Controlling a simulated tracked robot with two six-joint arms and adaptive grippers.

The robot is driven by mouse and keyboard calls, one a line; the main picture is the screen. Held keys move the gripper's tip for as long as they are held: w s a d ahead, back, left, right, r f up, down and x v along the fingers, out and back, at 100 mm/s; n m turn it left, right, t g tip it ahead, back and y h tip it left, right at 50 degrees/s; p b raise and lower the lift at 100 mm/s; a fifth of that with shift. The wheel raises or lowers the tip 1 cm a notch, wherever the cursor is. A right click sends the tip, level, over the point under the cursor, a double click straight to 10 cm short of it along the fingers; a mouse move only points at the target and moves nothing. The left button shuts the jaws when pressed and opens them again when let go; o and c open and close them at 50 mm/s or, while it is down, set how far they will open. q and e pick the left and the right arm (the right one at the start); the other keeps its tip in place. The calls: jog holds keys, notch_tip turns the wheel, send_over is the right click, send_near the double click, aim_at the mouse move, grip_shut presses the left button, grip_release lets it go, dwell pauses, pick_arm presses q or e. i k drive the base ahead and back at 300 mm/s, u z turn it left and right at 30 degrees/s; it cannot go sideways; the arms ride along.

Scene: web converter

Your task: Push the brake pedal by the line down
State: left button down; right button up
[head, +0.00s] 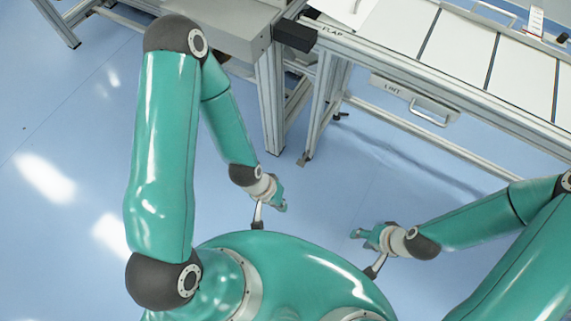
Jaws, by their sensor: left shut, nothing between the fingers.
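The line (390,60) is a metal-framed conveyor with white panels, running from top centre to the right. I cannot clearly pick out a brake pedal. A small dark foot-like part (303,159) sits on the floor at the bottom of the line's near leg, and another dark part (340,115) shows under the frame. My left gripper (281,204) is shut and empty, above the floor in front of my body and apart from the leg. My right gripper (358,234) is to its right, also clear of the line; its finger opening is too small to judge.
A drawer labelled LIMIT or similar, with a handle (430,112), hangs under the line's near edge. A grey metal cabinet (225,25) with a dark end block (295,36) adjoins the line at the top. The blue floor (70,230) is open at left and between my body and the line.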

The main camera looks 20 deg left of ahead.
aim_at(302, 163)
jog(key=z, duration=0.15)
jog(key=i, duration=0.9)
jog(key=u, duration=0.15)
jog(key=k, duration=0.95)
jog(key=z, duration=0.15)
jog(key=i, duration=0.95)
jog(key=u, duration=0.05)
